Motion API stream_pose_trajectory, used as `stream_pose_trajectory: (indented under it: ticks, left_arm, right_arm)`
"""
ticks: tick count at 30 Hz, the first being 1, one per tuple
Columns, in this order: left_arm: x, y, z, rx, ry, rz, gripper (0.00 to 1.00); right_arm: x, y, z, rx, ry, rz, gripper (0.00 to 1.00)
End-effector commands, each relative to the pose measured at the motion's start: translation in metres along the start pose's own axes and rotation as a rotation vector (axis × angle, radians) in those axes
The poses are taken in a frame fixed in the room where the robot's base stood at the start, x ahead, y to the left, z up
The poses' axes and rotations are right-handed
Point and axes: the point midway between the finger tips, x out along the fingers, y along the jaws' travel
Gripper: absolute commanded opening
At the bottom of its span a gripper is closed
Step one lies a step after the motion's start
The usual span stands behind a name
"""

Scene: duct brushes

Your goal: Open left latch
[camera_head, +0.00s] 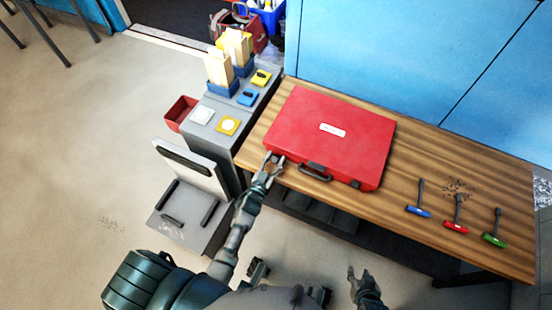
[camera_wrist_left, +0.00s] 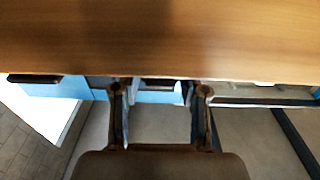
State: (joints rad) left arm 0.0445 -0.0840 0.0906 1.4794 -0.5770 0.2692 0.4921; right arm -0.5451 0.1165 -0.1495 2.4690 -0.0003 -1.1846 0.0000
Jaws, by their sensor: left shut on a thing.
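A closed red case (camera_head: 325,115) lies on the wooden table (camera_head: 405,180), its front side facing me. A dark handle (camera_head: 314,174) is at the middle of its front edge, and a dark right latch (camera_head: 356,184) shows near the right corner. The left latch is at the left end of the front edge, mostly hidden by my left gripper (camera_head: 273,160). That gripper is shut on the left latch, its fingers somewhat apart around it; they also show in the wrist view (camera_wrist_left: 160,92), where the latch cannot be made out. My right gripper (camera_head: 360,274) is open and empty, below the table front.
Blue (camera_head: 418,212), red (camera_head: 455,228) and green (camera_head: 494,240) handled brushes lie on the table's right part. A grey cart (camera_head: 225,110) with bins and small coloured blocks stands left of the table. A blue wall panel (camera_head: 400,50) is behind.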

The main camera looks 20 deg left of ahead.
Motion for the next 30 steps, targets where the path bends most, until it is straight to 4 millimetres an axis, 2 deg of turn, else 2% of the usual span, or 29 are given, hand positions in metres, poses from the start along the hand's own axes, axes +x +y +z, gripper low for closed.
stream_pose_trajectory:
  ticks: [1,3,8,14,18,24,30]
  left_arm:
    - [-0.001,0.001,0.007,-0.003,0.011,0.0,0.09]
    - [-0.002,0.001,0.007,-0.002,0.033,0.001,0.09]
    - [-0.004,0.001,0.009,-0.002,0.082,0.0,0.09]
    - [-0.005,0.001,0.012,-0.001,0.146,0.0,0.09]
    - [-0.007,0.001,0.014,-0.001,0.194,0.0,0.09]
    - [-0.009,0.001,0.017,0.0,0.259,0.0,0.09]
    - [-0.009,0.0,0.015,0.0,0.302,-0.002,0.09]
  right_arm:
    - [0.009,-0.002,-0.009,-0.001,0.065,-0.006,0.4]
    - [0.013,-0.005,-0.029,-0.001,0.168,-0.012,0.4]
    - [0.014,-0.012,-0.07,0.0,0.401,-0.03,0.4]
    - [0.002,-0.02,-0.115,0.006,0.691,-0.05,0.4]
    - [-0.015,-0.025,-0.14,0.014,0.895,-0.065,0.4]
    - [-0.046,-0.029,-0.163,0.031,1.171,-0.084,0.4]
    - [-0.07,-0.031,-0.171,0.044,1.34,-0.094,0.4]
